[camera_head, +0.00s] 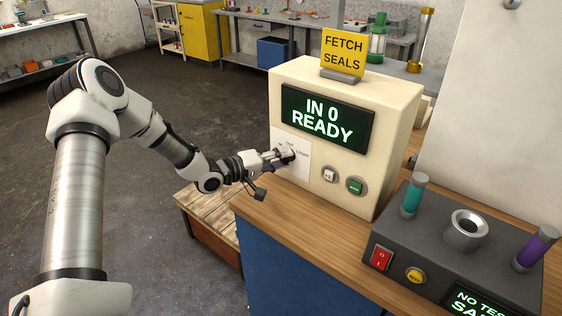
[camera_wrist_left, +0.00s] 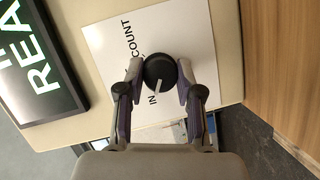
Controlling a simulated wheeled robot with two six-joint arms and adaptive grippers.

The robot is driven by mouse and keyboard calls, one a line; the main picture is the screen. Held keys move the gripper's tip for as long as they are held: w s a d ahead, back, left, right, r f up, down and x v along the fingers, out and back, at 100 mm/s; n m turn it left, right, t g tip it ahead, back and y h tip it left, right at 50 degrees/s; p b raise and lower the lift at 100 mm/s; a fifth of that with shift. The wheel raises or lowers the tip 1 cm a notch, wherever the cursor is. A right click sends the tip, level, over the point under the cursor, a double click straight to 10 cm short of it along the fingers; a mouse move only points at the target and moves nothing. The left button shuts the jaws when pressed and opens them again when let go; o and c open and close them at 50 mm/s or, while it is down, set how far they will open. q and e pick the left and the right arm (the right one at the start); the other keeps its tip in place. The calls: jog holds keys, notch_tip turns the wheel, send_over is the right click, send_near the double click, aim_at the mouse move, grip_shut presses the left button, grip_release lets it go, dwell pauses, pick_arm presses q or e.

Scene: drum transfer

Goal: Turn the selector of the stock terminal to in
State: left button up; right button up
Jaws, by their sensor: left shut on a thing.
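The stock terminal (camera_head: 395,100) is a cream box on a wooden counter. Its screen (camera_head: 328,117) reads "IN 0 READY". The selector (camera_wrist_left: 160,72) is a round black knob with a light pointer line on a white label plate (camera_wrist_left: 107,62). In the left wrist view the pointer line lies toward the word IN; COUNT is also legible, and the rest of the lettering is covered. My left gripper (camera_head: 284,157) is at the terminal's front, its two fingers shut on the selector from both sides. My right gripper is in neither view.
A white button (camera_head: 329,174) and a green button (camera_head: 355,186) sit right of the selector. A dark tester box (camera_head: 405,243) with teal and purple-topped cylinders stands at the right. A yellow "FETCH SEALS" sign (camera_head: 343,52) tops the terminal. Open floor (camera_head: 190,110) lies left.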

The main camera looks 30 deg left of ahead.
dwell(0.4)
pick_arm(q)
jog(key=o, duration=1.2)
jog(key=shift+c, duration=0.2)
jog(key=v, duration=0.7)
jog(key=shift+s, duration=0.15)
jog(key=shift+a, duration=0.1)
